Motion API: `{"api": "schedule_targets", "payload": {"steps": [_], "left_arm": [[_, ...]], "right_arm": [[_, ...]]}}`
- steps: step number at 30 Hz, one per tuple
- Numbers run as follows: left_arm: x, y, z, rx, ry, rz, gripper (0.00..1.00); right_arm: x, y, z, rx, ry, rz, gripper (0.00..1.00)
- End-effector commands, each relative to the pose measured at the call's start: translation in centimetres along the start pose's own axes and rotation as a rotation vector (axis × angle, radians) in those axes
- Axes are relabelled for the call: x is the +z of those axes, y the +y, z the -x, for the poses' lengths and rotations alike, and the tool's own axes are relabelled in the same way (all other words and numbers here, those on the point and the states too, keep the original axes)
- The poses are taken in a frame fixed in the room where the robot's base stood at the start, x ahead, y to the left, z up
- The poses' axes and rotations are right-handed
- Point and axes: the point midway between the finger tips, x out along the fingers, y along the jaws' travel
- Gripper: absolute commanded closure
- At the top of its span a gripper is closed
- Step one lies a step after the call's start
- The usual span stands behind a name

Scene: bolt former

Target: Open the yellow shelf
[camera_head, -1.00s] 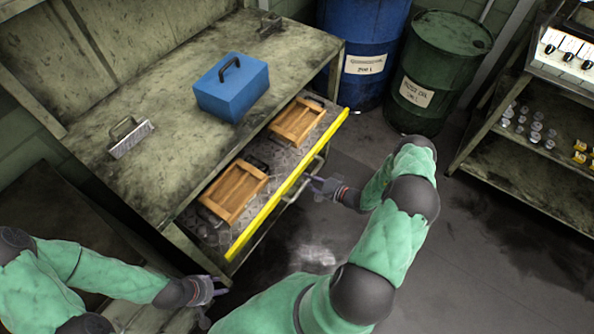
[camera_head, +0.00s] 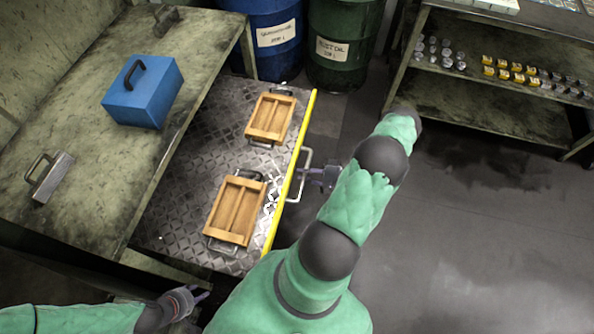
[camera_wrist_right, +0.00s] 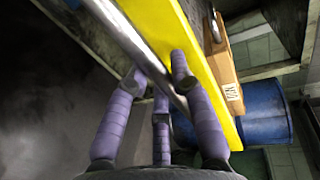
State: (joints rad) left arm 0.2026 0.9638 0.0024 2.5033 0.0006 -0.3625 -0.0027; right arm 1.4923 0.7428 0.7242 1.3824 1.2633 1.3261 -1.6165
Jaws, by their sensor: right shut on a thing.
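The yellow shelf (camera_head: 289,178) is a sliding drawer with a yellow front edge. It stands well out from under the worktop, and its patterned metal floor is bare in places. Two wooden crates with metal handles lie in it, one near (camera_head: 236,209) and one far (camera_head: 270,117). My right gripper (camera_head: 306,177) is at the metal handle (camera_head: 300,188) on the shelf's front. In the right wrist view its purple fingers (camera_wrist_right: 160,85) are closed around the handle bar (camera_wrist_right: 133,43). My left gripper (camera_head: 196,299) is at the bottom left, away from the shelf; its finger opening is unclear.
A blue toolbox (camera_head: 143,92) and a metal-handled block (camera_head: 52,178) sit on the worktop (camera_head: 95,170). Blue (camera_head: 262,50) and green (camera_head: 343,50) barrels stand behind the shelf. A rack (camera_head: 480,86) with small parts is at the top right. The floor at right is clear.

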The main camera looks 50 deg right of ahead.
Motion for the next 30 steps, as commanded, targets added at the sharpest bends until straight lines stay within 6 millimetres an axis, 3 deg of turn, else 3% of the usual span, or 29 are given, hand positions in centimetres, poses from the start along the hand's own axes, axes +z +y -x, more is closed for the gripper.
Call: {"api": "schedule_targets", "payload": {"steps": [13,14,16,26,30], "left_arm": [[0.0,0.0,0.0,0.0,0.0,0.0,0.6],[0.0,0.0,0.0,0.0,0.0,0.0,0.6],[0.0,0.0,0.0,0.0,0.0,0.0,0.6],[0.0,0.0,0.0,0.0,0.0,0.0,0.6],[0.0,0.0,0.0,0.0,0.0,0.0,0.6]], "right_arm": [[0.0,0.1,0.4,0.001,-0.001,0.0,1.0],[0.0,0.1,0.3,0.001,-0.001,0.0,0.71],[0.0,0.1,0.3,0.001,-0.001,0.0,0.52],[0.0,0.1,0.4,0.001,0.0,0.0,0.52],[-0.1,0.1,1.4,0.002,0.003,0.0,0.52]]}}
